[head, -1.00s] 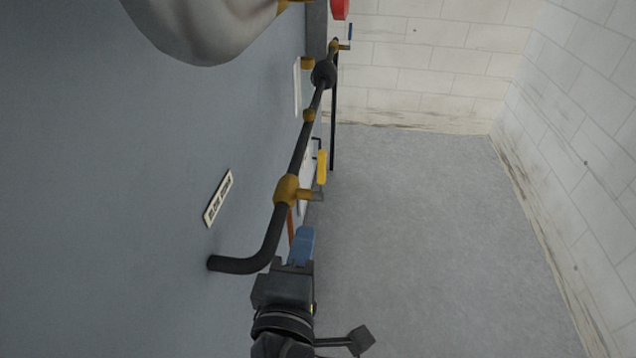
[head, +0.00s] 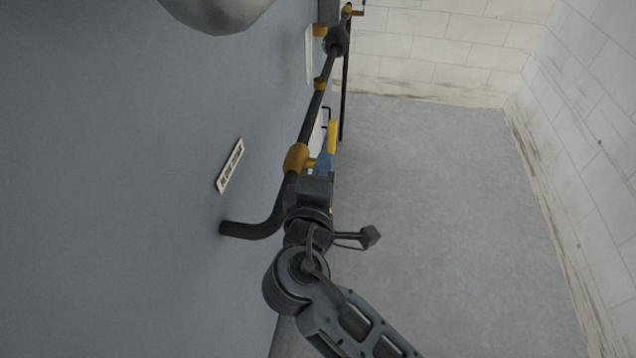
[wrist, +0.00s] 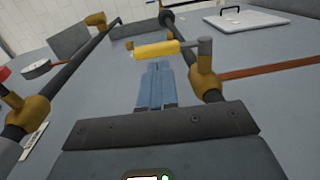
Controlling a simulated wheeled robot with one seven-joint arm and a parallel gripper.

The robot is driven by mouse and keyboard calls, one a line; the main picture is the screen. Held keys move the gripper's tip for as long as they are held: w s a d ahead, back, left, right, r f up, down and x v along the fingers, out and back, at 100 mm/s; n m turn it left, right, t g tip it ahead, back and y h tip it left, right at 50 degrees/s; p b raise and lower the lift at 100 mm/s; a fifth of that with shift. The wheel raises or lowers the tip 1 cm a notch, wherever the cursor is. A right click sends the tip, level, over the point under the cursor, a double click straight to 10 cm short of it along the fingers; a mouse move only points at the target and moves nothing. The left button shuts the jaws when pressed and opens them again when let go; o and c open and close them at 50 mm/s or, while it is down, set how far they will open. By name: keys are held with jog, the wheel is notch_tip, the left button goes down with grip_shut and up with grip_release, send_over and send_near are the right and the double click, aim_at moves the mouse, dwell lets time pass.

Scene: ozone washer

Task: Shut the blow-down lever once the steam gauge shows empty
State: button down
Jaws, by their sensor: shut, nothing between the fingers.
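The blow-down lever (head: 333,136) has a yellow handle on a brass valve body (head: 297,158) in the dark pipe. In the wrist view the yellow handle (wrist: 157,49) lies crosswise just beyond my fingertips, joined to a grey stem at its right. My gripper (wrist: 155,66) has blue fingers, shut together and empty. In the head view my gripper (head: 325,160) is close beside the valve, its tips near the lever's lower end; I cannot tell whether they touch.
A label plate (head: 230,166) is on the grey panel. The dark pipe (head: 312,115) runs along it. A red part (wrist: 4,73) on a brass fitting is at the wrist view's left edge. Open floor (head: 440,220) lies to the right, bounded by a block wall (head: 585,130).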

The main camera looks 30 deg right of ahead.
aim_at(330, 143)
jog(key=shift+p+x, duration=0.35)
jog(key=shift+x, duration=1.65)
